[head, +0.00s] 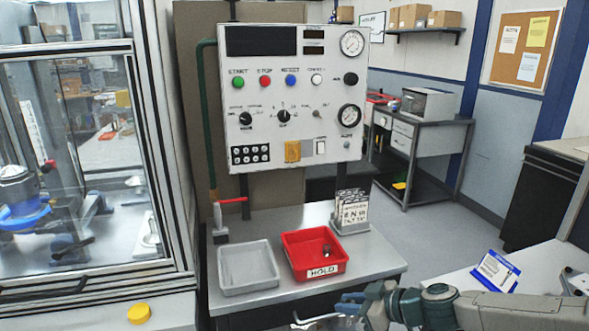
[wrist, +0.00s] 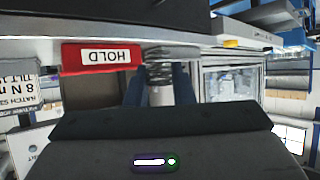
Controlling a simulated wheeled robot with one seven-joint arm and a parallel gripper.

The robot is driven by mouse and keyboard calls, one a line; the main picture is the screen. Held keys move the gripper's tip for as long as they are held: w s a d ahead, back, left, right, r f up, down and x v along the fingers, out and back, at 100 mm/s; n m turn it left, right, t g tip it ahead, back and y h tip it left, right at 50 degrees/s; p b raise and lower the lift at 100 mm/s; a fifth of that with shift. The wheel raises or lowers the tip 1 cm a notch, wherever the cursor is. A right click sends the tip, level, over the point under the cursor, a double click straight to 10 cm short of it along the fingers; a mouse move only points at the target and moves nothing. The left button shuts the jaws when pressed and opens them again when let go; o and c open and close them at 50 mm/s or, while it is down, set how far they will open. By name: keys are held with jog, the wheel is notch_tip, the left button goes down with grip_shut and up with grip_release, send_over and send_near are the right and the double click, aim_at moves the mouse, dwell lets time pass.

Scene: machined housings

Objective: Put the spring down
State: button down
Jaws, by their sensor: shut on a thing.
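The spring (wrist: 170,58) is a grey metal coil in the wrist view. It sits at the tips of my gripper's blue fingers (wrist: 160,82), which are shut on it. In the head view my gripper (head: 348,303) is low in the middle, at the near edge of the table. The spring cannot be clearly made out there.
A grey tray (head: 224,275) stands left of the red one. A card holder (head: 352,210) and a red-handled tool (head: 220,220) stand behind. A control panel (head: 290,100) rises at the back. A glass-fronted machine (head: 90,150) is at left, with a yellow disc (head: 139,313) before it.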

jog(key=w+d+f+m+t+h, duration=0.1)
jog(key=w+d+m+t+h, duration=0.1)
jog(key=w+m+t+h, duration=0.2)
jog(key=shift+w+m+t+h, duration=0.3)
jog(key=shift+w+m+h, duration=0.9)
jog(key=shift+w+m, duration=0.7)
jog(key=shift+d, duration=0.1)
